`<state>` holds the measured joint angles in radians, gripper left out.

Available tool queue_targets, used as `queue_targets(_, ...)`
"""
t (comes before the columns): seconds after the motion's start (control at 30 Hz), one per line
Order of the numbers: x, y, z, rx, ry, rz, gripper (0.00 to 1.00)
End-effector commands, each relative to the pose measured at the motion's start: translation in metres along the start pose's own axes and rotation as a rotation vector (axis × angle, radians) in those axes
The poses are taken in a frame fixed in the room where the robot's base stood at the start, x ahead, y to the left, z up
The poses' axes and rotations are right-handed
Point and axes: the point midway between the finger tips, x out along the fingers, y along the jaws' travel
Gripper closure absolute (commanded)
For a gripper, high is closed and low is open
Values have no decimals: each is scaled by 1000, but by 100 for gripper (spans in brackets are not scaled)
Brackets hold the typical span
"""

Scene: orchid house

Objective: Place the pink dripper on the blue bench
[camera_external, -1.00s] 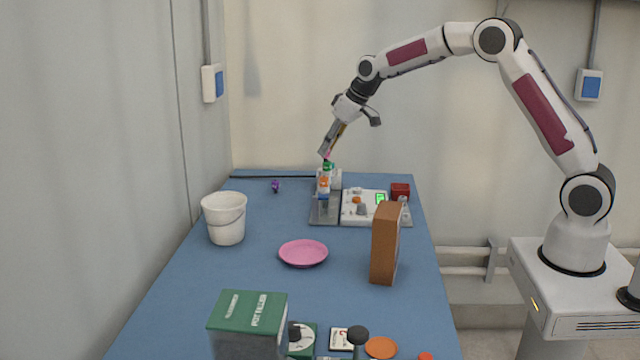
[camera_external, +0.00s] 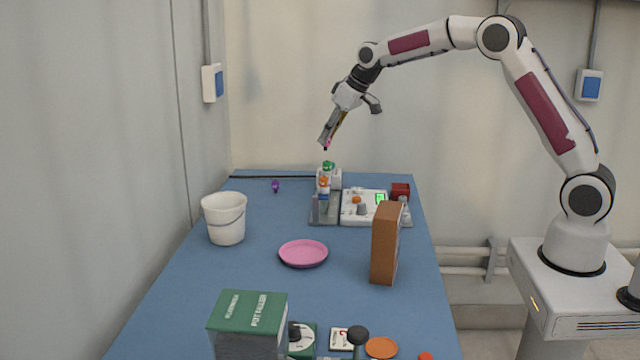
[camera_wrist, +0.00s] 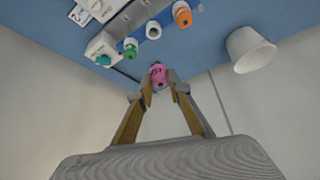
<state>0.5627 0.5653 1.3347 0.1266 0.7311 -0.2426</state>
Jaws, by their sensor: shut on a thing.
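The pink dripper (camera_wrist: 158,77) is held between the fingertips of my gripper (camera_wrist: 160,82) in the wrist view. In the external view my gripper (camera_external: 326,143) is in the air above the far part of the blue bench (camera_external: 250,270), tilted down to the left. Only a small pink and dark bit of the dripper (camera_external: 327,146) shows there, just above the bottle rack. The dripper touches nothing below it.
A rack (camera_external: 324,205) holds several small bottles with green and orange caps, beside a white device (camera_external: 362,208). A white bucket (camera_external: 226,220), pink saucer (camera_external: 303,253), brown box (camera_external: 385,243) and green-topped box (camera_external: 248,315) stand nearer. Bare bench lies between bucket and rack.

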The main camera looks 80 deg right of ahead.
Motion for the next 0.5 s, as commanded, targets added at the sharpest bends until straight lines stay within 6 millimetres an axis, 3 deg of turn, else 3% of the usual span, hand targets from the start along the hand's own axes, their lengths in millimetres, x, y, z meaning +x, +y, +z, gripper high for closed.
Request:
queue_targets(0.27, 1, -8, -1, -10, 0, -6, 93)
queue_targets(0.5, 10, -49, 0, -60, -1, -34, 93)
